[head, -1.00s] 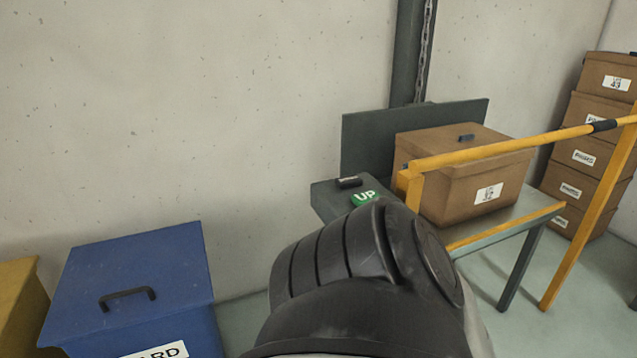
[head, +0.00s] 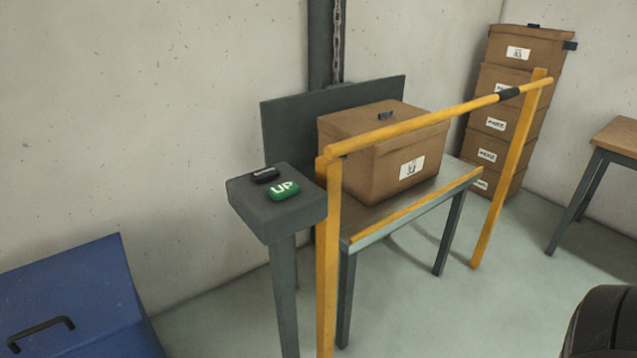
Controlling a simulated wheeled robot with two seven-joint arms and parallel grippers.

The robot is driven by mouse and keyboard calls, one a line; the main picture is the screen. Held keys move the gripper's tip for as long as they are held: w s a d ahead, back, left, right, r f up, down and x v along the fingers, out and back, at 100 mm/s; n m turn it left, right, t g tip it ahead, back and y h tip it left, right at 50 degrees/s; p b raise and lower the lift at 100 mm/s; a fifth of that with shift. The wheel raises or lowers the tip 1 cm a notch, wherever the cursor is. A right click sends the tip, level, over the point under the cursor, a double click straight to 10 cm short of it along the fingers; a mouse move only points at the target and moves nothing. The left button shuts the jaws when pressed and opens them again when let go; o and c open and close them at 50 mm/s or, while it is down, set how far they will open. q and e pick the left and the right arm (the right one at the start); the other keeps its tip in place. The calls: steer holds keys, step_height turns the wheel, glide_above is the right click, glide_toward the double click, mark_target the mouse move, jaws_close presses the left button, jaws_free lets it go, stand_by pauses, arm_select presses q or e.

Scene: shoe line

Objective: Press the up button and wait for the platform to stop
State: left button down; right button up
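The green up button (head: 284,190) sits on top of a dark grey pedestal (head: 262,218), beside a small black button (head: 265,175). The platform (head: 398,213) is a grey table-like deck with a yellow front edge and a dark back plate (head: 290,128). A brown lidded box (head: 352,165) with a white label rests on it. A yellow rail (head: 432,121) on two posts stands in front of it. A dark rounded part of my arm shows at the bottom right corner. Neither gripper is in view, and nothing touches the button.
A tall stack of labelled brown boxes (head: 495,125) stands behind the rail's right end. A blue lidded bin (head: 85,295) with a black handle is at lower left. A wooden-topped table (head: 618,137) is at the right edge. Floor in front of the platform is clear.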

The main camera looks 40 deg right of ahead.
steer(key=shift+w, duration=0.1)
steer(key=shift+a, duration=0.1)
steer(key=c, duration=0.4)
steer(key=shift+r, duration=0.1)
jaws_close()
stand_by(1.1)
